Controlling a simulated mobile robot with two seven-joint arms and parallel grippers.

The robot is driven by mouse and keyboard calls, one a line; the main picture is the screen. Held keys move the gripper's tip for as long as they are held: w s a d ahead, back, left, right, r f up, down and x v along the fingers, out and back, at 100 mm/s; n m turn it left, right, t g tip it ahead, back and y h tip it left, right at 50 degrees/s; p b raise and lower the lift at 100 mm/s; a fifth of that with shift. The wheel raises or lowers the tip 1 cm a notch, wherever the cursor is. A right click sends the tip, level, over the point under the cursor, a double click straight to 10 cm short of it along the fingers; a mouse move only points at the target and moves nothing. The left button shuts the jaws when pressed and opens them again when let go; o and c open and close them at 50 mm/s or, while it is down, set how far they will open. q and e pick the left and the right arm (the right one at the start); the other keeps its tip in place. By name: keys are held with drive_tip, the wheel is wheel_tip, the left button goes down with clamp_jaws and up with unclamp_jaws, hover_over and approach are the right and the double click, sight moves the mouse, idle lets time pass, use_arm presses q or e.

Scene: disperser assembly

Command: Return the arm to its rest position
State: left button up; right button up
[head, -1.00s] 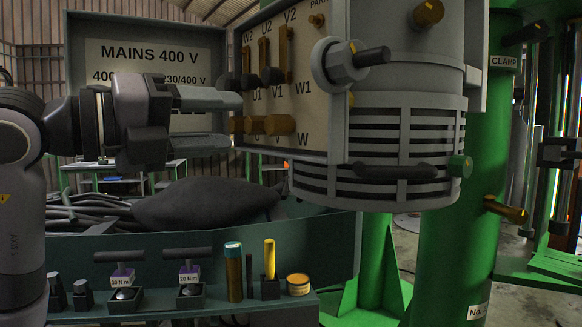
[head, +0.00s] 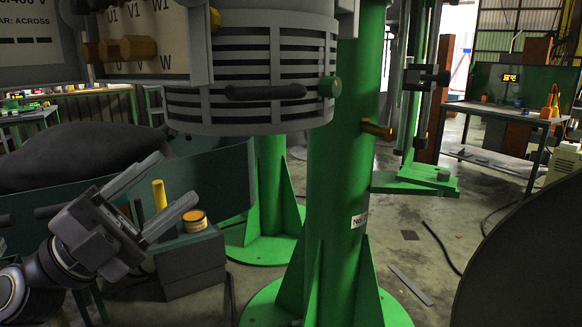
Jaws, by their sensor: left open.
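My left gripper (head: 170,197) is at the lower left of the head view, in front of the tool shelf. Its two grey fingers point up and to the right, spread apart, with nothing held between them. The grey motor housing (head: 250,75) with its slotted guard hangs on the green column, above and to the right of the gripper and apart from it. Brass terminals (head: 138,47) show on the terminal board at the upper left. My right gripper is not in view.
A yellow-handled tool (head: 160,194) and an orange-lidded tin (head: 195,220) stand on the shelf close by the gripper. A dark sack (head: 75,155) lies in the teal bin behind. The green column (head: 340,200) stands at centre. Open floor and a workbench (head: 500,112) are at right.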

use_arm(q)
drive_tip(key=w+a+f+n+t+y, duration=0.1)
drive_tip(key=a+f+n+t+y, duration=0.25)
drive_tip(key=f+n+y, duration=0.75)
drive_tip(key=w+a+f+n+t+y, duration=0.1)
drive_tip(key=a+f+n+t+y, duration=0.35)
drive_tip(key=f+n, duration=1)
drive_tip(key=s+d+f+n+g+y, duration=0.15)
drive_tip(key=s+f+g, duration=0.25)
drive_tip(key=s+f, duration=0.6)
drive_tip(key=s+d+f+g+y, duration=0.25)
drive_tip(key=s+f+g, duration=0.3)
drive_tip(key=f, duration=0.75)
wheel_tip(320, 180, up, 15)
drive_tip(key=a+t+p, duration=0.1)
drive_tip(key=p, duration=1.6)
drive_tip(key=shift+s, duration=0.15)
drive_tip(key=shift+a+f, duration=0.1)
